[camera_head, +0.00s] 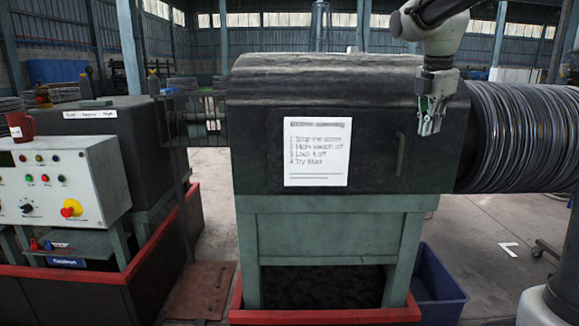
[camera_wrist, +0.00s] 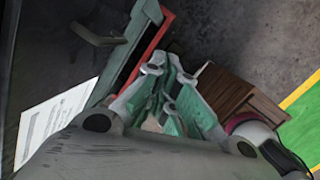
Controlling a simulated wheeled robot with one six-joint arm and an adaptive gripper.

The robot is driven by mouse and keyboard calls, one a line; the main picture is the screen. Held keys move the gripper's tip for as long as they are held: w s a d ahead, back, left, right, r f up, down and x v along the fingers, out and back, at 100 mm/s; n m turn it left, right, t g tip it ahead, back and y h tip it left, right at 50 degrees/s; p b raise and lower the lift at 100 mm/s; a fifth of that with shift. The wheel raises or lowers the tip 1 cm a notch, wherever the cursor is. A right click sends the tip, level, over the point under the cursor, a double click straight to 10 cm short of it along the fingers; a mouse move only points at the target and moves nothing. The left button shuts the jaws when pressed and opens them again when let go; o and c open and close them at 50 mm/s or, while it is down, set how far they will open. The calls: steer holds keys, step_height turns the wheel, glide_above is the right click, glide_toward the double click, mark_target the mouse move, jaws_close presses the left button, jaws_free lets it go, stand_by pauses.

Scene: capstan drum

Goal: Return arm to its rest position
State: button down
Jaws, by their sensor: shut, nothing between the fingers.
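My gripper (camera_head: 430,126) hangs from my arm at the upper right of the head view, fingers pointing down. It is in front of the right part of the dark machine housing (camera_head: 300,82) and holds nothing. In the wrist view my gripper (camera_wrist: 178,122) shows green-padded fingers shut, with the floor beyond them. My arm comes in from the top right edge. I cannot tell whether the gripper touches the housing; it looks apart from it.
A wire-wound drum (camera_head: 520,135) is right of the housing. A white notice (camera_head: 317,152) is on its front. A control panel (camera_head: 60,182) with a red-and-yellow switch and a red mug (camera_head: 20,126) stand at left. A blue bin (camera_head: 437,290) is on the floor. Floor at right is mostly clear.

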steer(key=s+f+m, duration=0.3)
steer(key=s+m, duration=0.4)
steer(key=s, duration=0.2)
steer(key=s+f+m+t+y, duration=0.1)
steer(key=s+f+m, duration=0.3)
steer(key=s+m, duration=0.3)
steer(key=s+f+m, duration=0.4)
steer(key=s+m, duration=0.3)
steer(key=s, duration=0.4)
steer(key=shift+s+a+f+t+y, duration=0.15)
steer(key=shift+s+a+t+y, duration=0.15)
steer(key=shift+a+t, duration=0.15)
